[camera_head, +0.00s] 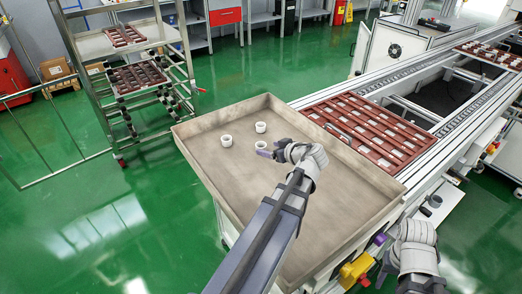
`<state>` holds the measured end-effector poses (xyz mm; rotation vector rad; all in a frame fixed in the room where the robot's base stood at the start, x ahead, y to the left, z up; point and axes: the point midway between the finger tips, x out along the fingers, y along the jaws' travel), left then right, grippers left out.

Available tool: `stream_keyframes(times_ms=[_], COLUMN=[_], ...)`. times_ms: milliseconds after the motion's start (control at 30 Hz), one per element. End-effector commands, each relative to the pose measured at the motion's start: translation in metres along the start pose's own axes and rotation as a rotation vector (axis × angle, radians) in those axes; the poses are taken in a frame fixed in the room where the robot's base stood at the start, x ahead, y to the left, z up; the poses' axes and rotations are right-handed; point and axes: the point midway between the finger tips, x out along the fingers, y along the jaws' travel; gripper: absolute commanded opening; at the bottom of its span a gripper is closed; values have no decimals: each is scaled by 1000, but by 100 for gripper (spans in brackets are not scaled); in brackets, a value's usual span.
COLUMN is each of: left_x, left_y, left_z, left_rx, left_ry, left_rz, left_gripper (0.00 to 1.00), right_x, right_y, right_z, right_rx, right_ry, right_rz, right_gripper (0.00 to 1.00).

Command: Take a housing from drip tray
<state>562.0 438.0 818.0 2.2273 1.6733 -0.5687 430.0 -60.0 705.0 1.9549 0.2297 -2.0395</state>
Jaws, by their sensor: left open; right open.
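The drip tray (215,185) is a wide, shallow grey-beige tray in the middle of the head view. Three white ring-shaped housings stand apart in its far left part: one on the left (226,141), one at the back (260,127) and one nearer (259,144). My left gripper (268,153) is open, over the tray close beside the nearer housing, and partly overlaps it in the picture. I cannot tell whether they touch. My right gripper (374,264) is open and empty, outside the tray near its front right corner.
A conveyor (462,112) runs along the right, with a red-brown slotted carrier (372,132) behind the tray. A metal rack (165,65) with red-brown trays stands at the back left. A yellow item (354,271) is near my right gripper. The rest of the tray is bare.

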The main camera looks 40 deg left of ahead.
Motion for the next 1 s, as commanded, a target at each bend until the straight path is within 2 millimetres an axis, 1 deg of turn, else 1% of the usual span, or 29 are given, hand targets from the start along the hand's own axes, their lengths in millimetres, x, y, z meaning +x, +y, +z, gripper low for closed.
stream_keyframes(times_ms=[300, 400, 567, 667, 1000], left_x=[44, 50, 48, 48, 48], left_y=[2, 1, 0, 0, 0], left_z=[-1, -3, -4, -4, -4], left_rx=[-2, -1, 0, 0, 0], left_ry=[1, 1, 0, 0, 0], left_rz=[-2, -2, -1, -1, 0], left_gripper=[79, 79, 79, 70, 32], right_x=[20, 21, 20, 20, 20], right_y=[-2, -2, -2, -2, -2], right_z=[-1, -1, -1, -1, -1], right_rx=[0, 0, 0, 0, 0], right_ry=[0, 0, 0, 0, 0], right_rz=[0, 0, 0, 0, 0], right_gripper=[50, 50, 50, 50, 50])
